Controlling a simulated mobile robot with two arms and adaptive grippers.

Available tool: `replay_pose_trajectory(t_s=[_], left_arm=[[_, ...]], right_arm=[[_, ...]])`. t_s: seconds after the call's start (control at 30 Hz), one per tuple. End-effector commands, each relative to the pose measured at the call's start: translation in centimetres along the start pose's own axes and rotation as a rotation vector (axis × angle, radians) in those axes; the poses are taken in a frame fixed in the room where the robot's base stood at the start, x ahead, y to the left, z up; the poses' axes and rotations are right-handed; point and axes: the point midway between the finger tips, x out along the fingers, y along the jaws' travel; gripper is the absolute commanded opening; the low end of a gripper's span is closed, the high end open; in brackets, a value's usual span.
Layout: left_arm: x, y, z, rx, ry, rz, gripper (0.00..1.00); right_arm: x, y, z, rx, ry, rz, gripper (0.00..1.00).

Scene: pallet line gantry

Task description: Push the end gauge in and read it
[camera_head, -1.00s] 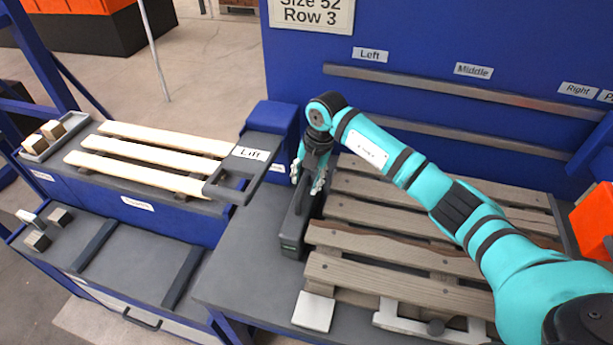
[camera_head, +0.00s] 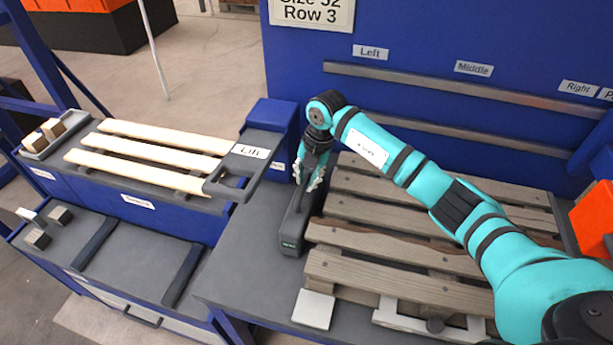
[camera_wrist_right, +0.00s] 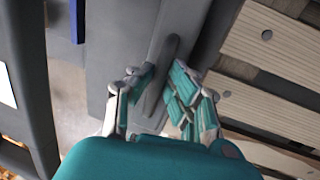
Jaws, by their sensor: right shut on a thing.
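The end gauge (camera_head: 291,236), a dark grey block with a small label low on its front, stands on the grey bench at the left end of the wooden pallet (camera_head: 400,240). My right gripper (camera_head: 310,180) reaches down over the gauge's upper part and is shut on it. In the right wrist view, the fingers (camera_wrist_right: 160,105) lie on both sides of the gauge's dark upright grip (camera_wrist_right: 167,65). A reading on the gauge cannot be made out. My left gripper is out of view.
A grey handle plate marked "Lift" (camera_head: 228,184) is close left of my right gripper. Pale boards (camera_head: 150,150) lie on the left stand. A white plate (camera_head: 313,309) and a light grey bracket (camera_head: 420,322) lie at the pallet's front. The blue panel (camera_head: 430,35) stands behind.

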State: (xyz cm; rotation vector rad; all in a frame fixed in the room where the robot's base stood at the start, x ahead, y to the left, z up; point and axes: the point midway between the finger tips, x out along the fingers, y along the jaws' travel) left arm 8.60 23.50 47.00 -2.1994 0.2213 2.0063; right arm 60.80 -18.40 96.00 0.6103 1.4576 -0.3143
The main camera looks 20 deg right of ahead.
Motion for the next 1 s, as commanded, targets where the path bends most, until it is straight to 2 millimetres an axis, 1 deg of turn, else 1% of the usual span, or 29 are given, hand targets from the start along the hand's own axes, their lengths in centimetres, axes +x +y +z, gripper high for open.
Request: replay_pose_trajectory(t_s=[0.13,0.37,0.4,0.5,0.57,0.83,0.93,1.0], left_arm=[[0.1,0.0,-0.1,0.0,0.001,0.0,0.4],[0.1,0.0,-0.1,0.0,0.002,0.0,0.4],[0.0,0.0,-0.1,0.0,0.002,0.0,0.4],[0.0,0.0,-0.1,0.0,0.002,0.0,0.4],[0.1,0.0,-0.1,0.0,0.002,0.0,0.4],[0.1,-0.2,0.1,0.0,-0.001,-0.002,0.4],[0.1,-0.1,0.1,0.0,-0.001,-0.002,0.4],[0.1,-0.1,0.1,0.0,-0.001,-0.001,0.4]], right_arm=[[-0.3,-1.2,0.2,0.0,-0.003,-0.002,0.0],[-0.3,-1.3,0.1,0.0,-0.001,-0.003,0.0],[-0.3,-1.3,0.1,0.0,-0.001,-0.004,0.18],[-0.3,-1.3,0.1,0.001,-0.001,-0.004,0.31],[-0.3,-1.3,0.1,0.001,-0.001,-0.003,0.38],[-0.4,-1.2,0.1,0.0,-0.001,-0.001,0.38],[-1.1,-1.2,0.1,0.0,-0.002,0.0,0.38],[-2.1,-1.2,0.2,-0.001,-0.004,0.001,0.38]])
